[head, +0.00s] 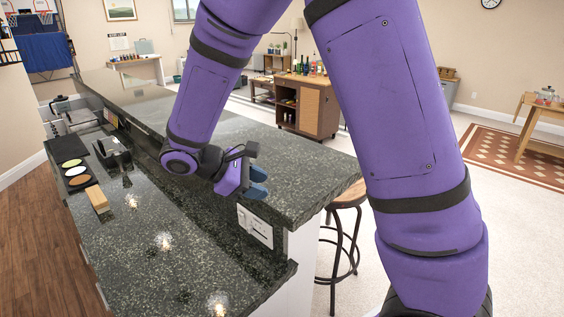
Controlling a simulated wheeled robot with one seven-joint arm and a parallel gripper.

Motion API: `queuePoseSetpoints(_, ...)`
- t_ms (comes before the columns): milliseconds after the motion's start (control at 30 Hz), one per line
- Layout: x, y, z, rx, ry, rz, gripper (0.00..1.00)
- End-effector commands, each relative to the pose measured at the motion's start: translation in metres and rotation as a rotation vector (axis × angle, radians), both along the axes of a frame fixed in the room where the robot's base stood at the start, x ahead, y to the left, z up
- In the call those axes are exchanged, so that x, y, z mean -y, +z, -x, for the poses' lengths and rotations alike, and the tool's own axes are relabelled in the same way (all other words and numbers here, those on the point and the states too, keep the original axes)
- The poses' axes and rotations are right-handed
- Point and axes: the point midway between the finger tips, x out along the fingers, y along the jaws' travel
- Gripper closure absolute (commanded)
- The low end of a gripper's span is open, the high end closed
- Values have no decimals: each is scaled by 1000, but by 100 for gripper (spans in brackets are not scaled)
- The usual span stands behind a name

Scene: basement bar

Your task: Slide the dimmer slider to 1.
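A white wall plate (255,226) is set in the dark stone face under the raised bar top, near its right end. It has more than one section. The slider itself is too small to make out, so I cannot tell its position. My gripper (258,182) has blue fingertips and hangs just above the plate, at the edge of the raised bar top. It appears apart from the plate. The two fingertips show close together, and I cannot tell how wide the gap between them is. I see nothing held.
The raised bar top (310,165) juts out above the plate. The lower counter (150,235) holds a wooden block (97,199), coasters (78,170) and a dark caddy (113,153). A bar stool (345,235) stands right of the bar's end. Wooden floor (40,250) lies open at left.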

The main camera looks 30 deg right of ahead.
Motion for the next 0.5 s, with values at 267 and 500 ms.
queuePoseSetpoints(267, 17, 27, 14, 82, -87, -96, 62)
queuePoseSetpoints(500, 30, 48, 28, 154, -156, -173, 62)
